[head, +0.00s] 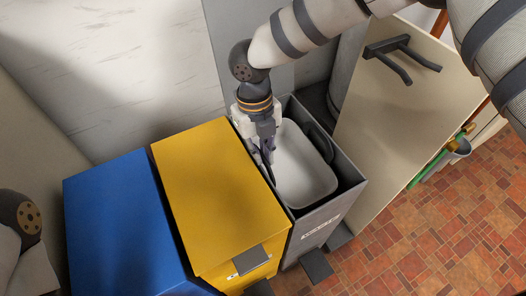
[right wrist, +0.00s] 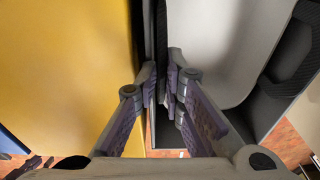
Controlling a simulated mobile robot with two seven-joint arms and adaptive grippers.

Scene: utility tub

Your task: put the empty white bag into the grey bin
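The white bag (head: 304,170) is in the open grey bin (head: 349,188), its pale hollow inside facing up. A dark handle (head: 320,143) shows on its right side. In the right wrist view the white bag (right wrist: 223,40) lies to the right of the fingers. My right gripper (head: 265,150) points down at the bin's left side, beside the yellow bin. In the right wrist view my right gripper (right wrist: 161,85) has its fingertips close together on a thin dark strip at the bag's left edge, seemingly its other handle. My left gripper is out of view.
A yellow bin (head: 215,185) and a blue bin (head: 125,225) stand closed to the left of the grey bin. A cream panel with a dark handle (head: 402,55) stands at the right. Tiled floor (head: 430,240) is clear at the lower right.

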